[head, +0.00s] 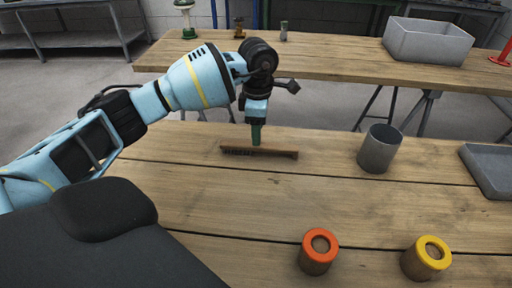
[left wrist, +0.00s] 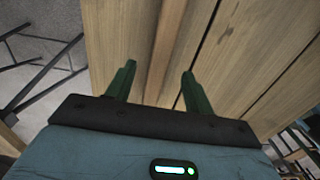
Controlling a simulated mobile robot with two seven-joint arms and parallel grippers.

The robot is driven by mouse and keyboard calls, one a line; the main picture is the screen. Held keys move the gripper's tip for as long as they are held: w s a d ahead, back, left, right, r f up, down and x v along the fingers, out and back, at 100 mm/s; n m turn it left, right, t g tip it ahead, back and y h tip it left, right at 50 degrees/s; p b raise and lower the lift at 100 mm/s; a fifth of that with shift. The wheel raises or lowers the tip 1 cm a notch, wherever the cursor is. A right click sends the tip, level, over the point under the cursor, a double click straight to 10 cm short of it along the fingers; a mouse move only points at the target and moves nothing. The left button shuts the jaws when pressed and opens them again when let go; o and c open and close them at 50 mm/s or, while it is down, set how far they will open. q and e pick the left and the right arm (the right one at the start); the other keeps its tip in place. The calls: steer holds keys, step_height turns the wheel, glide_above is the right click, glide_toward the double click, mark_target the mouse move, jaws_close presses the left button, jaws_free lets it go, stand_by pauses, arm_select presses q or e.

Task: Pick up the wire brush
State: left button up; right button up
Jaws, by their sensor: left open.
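The wire brush (head: 285,154) is a long, thin brown bar with dark bristles along its side, lying on the near wooden table. My left gripper (head: 256,139) points down at the brush from above, near its middle. In the left wrist view the brush (left wrist: 168,45) runs lengthwise between the two green fingers of the left gripper (left wrist: 159,69). The fingers are apart, one on each side of it, with no contact visible. I cannot tell the exact height of the fingertips. My right gripper is in neither view.
A grey cup (head: 379,150) and a grey tray (head: 488,170) stand to the right. An orange-ringed cylinder (head: 318,252) and a yellow-ringed one (head: 426,258) stand near the front. A back table (head: 340,62) carries a grey bin (head: 428,41). The table between brush and cylinders is clear.

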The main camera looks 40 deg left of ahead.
mark_target(259, 149)
arm_select(q)
steer(key=shift+d+f, duration=0.2)
steer(key=shift+f, duration=2.15)
steer(key=shift+f, duration=0.25)
steer(key=c, duration=1.1)
